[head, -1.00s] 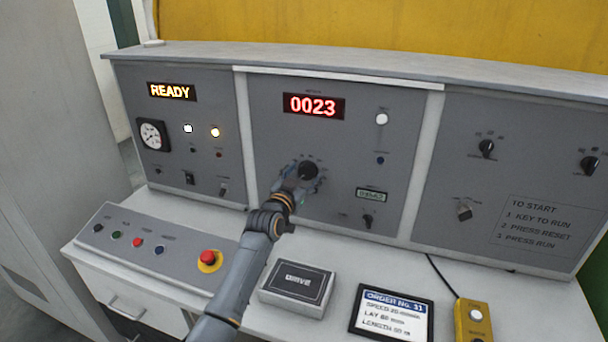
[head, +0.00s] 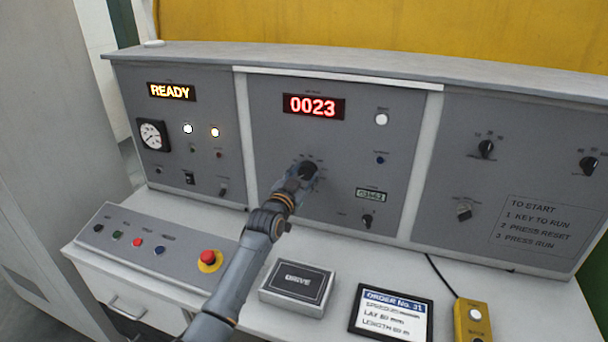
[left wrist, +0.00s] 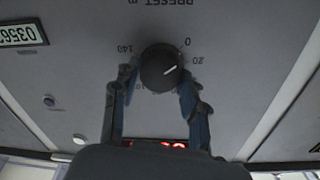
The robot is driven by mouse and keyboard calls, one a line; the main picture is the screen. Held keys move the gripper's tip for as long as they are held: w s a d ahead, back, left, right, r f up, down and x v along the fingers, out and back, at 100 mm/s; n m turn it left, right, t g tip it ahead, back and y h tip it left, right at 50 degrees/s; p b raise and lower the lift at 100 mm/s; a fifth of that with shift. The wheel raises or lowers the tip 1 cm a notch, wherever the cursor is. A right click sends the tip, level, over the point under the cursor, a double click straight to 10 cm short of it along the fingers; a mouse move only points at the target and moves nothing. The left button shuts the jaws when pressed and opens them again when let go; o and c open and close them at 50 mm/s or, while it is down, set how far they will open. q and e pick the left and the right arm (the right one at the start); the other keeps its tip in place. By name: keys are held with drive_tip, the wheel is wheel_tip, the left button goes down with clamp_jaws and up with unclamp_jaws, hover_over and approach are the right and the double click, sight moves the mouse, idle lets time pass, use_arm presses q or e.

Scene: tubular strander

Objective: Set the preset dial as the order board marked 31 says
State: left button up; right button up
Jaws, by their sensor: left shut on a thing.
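The preset dial (head: 308,169) is a round black knob on the middle panel. It also shows in the left wrist view (left wrist: 161,68), upside down, under the lettering PRESET m, with its white pointer line towards the 20 mark. My left gripper (head: 301,177) is at the dial, its fingers on either side of the knob and shut on it. The red display (head: 314,106) above reads 0023. The order board (head: 391,314) headed ORDER No. 31 lies on the desk. Its speed, lay and length lines are too blurred to read surely. My right gripper is out of view.
A DRIVE box (head: 297,288) lies on the desk beside my left arm. A red stop button (head: 208,257) is left of the arm. A yellow pendant (head: 473,322) lies at the right. Small switches and lamps surround the dial.

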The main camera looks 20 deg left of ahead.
use_arm(q)
drive_tip(key=m+p, duration=0.1)
drive_tip(key=m, duration=0.7)
drive_tip(key=shift+d, duration=0.1)
drive_tip(key=m+p, duration=0.1)
drive_tip(key=m, duration=0.3)
drive_tip(key=shift+g+y, duration=0.3)
drive_tip(key=shift+f+m+p, duration=0.1)
drive_tip(key=shift+m+p, duration=0.2)
drive_tip(key=shift+m, duration=1.6)
drive_tip(key=shift+d, duration=0.1)
drive_tip(key=o, duration=1.1)
drive_tip(key=shift+o, duration=0.2)
drive_tip(key=shift+s, duration=0.1)
